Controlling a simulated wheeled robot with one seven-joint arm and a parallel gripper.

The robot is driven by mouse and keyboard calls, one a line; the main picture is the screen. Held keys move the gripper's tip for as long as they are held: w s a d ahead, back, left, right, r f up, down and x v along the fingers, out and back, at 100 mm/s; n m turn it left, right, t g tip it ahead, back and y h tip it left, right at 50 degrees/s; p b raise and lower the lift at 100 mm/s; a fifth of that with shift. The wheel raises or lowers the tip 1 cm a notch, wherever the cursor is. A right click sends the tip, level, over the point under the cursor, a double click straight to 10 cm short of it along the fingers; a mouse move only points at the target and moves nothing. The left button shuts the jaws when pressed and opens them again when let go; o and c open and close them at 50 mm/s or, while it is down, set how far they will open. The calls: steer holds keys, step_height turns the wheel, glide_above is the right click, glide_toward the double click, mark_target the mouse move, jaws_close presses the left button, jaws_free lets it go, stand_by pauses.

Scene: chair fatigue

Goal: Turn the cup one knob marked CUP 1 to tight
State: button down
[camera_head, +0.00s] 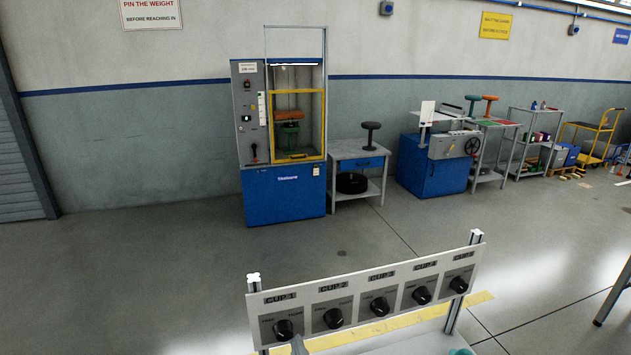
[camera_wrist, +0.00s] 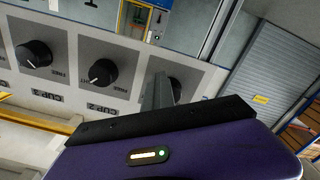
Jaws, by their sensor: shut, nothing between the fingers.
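The black CUP 1 knob (camera_head: 283,329) is at the left end of the grey knob panel, below its CUP 1 label (camera_head: 279,298). Free and tight marks flank it; I cannot read its pointer. In the head view only the grey tip of my gripper (camera_head: 298,345) shows, just right of and below that knob. In the wrist view, which is upside down, my gripper (camera_wrist: 158,92) is shut and empty. Its fingers cover part of the CUP 1 knob (camera_wrist: 176,89). I cannot tell whether they touch it. The CUP 1 label is hidden there.
The CUP 2 knob (camera_head: 333,318) is the close neighbour, with several like knobs further right. Posts (camera_head: 254,285) hold the panel. A blue test machine (camera_head: 284,190) and a side table (camera_head: 358,160) stand well behind, with open floor between.

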steer(key=shift+s+a+f+b, duration=0.1)
steer(key=shift+a+f+b, duration=0.05)
steer(key=shift+a+b, duration=0.4)
steer(key=shift+s+a+f+b, duration=0.1)
steer(key=shift+a+b, duration=0.2)
steer(key=shift+b, duration=0.35)
steer(key=shift+a+r+b, duration=0.1)
steer(key=shift+a+b, duration=0.3)
steer(key=shift+b, duration=0.15)
stand_by(0.3)
steer(key=f+b+v, duration=0.1)
steer(key=v, duration=0.5)
steer(key=shift+d+f, duration=0.15)
stand_by(0.4)
steer(key=shift+s, duration=0.1)
